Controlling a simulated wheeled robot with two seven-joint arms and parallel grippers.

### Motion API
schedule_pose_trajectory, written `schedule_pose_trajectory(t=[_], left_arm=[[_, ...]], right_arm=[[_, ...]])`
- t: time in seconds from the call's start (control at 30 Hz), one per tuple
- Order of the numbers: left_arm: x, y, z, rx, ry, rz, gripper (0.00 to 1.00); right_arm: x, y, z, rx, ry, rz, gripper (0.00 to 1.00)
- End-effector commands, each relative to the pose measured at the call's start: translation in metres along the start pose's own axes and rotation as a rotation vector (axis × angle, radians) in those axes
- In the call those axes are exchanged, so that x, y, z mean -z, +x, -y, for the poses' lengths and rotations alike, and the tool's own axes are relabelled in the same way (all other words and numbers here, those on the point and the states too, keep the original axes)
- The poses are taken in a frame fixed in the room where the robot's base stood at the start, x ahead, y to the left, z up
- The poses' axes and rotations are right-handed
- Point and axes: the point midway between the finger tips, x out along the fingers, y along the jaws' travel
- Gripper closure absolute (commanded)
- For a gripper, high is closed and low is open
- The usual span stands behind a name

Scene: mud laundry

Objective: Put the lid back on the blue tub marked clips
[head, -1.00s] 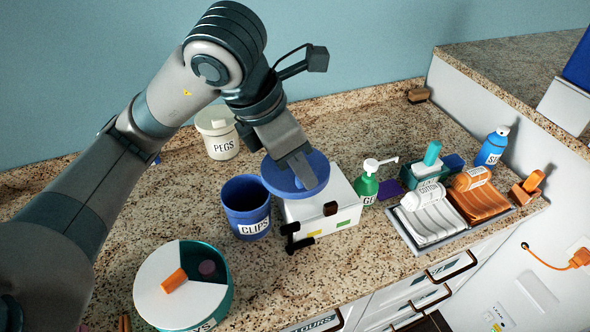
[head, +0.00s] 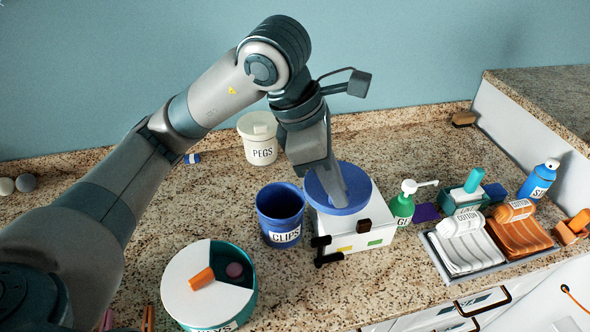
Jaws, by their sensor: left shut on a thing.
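The blue tub marked CLIPS (head: 281,213) stands upright and uncovered on the granite counter, in the middle of the head view. A round blue lid (head: 352,176) is just right of the tub, over a white box. My left gripper (head: 340,190) reaches down onto the lid and is shut on it; its fingertips are partly hidden. I cannot tell whether the lid touches the box. My right gripper is not in view.
The white box (head: 372,216) stands close to the tub's right. A white PEGS tub (head: 258,140) is behind. A round teal container with a white lid (head: 205,285) is in front. A green pump bottle (head: 402,207) and a tray of cloths (head: 458,268) are to the right.

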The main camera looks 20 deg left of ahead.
Motion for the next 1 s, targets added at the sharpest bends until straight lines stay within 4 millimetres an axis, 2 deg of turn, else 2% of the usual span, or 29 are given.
schedule_pose_trajectory(t=[0.53,1.0], left_arm=[[0.032,0.013,-0.018,0.308,0.735,-0.002,1.0],[0.067,0.015,-0.04,0.59,1.419,-0.005,1.0]], right_arm=[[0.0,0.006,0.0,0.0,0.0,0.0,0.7],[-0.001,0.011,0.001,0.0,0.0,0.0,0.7]])
